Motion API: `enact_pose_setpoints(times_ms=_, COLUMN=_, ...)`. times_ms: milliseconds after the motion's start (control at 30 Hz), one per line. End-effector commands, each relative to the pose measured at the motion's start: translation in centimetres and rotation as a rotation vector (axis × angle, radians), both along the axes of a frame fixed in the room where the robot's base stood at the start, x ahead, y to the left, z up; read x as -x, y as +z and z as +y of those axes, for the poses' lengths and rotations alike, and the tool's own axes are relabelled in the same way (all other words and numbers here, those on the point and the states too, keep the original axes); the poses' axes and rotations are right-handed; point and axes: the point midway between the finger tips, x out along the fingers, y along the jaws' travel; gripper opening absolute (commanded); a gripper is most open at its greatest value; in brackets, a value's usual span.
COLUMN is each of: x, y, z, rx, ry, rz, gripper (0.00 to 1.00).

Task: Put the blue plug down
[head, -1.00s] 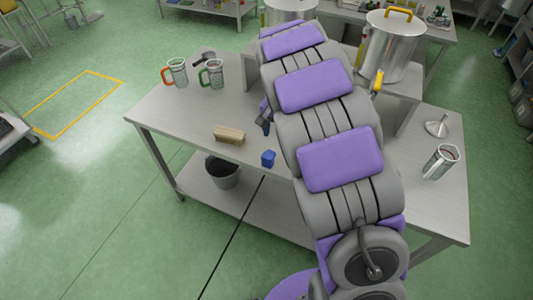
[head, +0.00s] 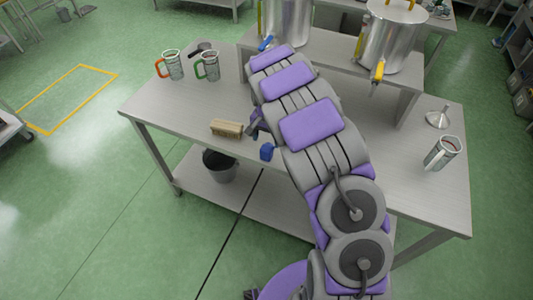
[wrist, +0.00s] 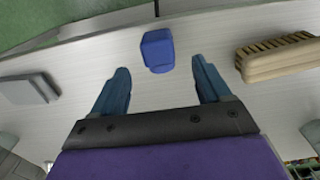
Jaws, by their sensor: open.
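The blue plug (head: 266,151) stands on the metal table (head: 165,110) near its front edge, right of the wooden brush. In the wrist view the plug (wrist: 157,50) is just beyond my fingertips, roughly centred between them. My gripper (wrist: 160,66) is open, with two blue-grey fingers spread wide and nothing held. A gap shows between each finger and the plug. In the head view my arm hides most of the gripper.
The brush (head: 227,128) lies close beside the plug; a grey block (wrist: 28,89) lies on the other side in the wrist view. Two mugs (head: 172,65) (head: 208,66) stand at back left. Steel pots (head: 391,38) with taps sit on the raised shelf. A mug (head: 442,153) and funnel (head: 439,118) are at right.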

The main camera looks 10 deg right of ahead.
Motion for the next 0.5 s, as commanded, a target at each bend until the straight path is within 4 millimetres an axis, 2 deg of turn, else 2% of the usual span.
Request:
enact_pose_setpoints(times_ms=33, x=0.1, y=-1.1, z=0.0, rx=0.000, ry=0.000, rz=0.003, gripper=0.77)
enact_pose_setpoints(times_ms=100, x=0.0, y=-2.1, z=0.0, rx=0.000, ry=0.000, rz=0.000, gripper=0.77)
enact_pose_setpoints(times_ms=367, x=0.1, y=-3.8, z=0.0, rx=-0.001, ry=0.000, rz=-0.001, gripper=0.77)
enact_pose_setpoints(times_ms=500, x=0.2, y=-5.8, z=0.0, rx=0.000, ry=0.001, rz=0.002, gripper=0.77)
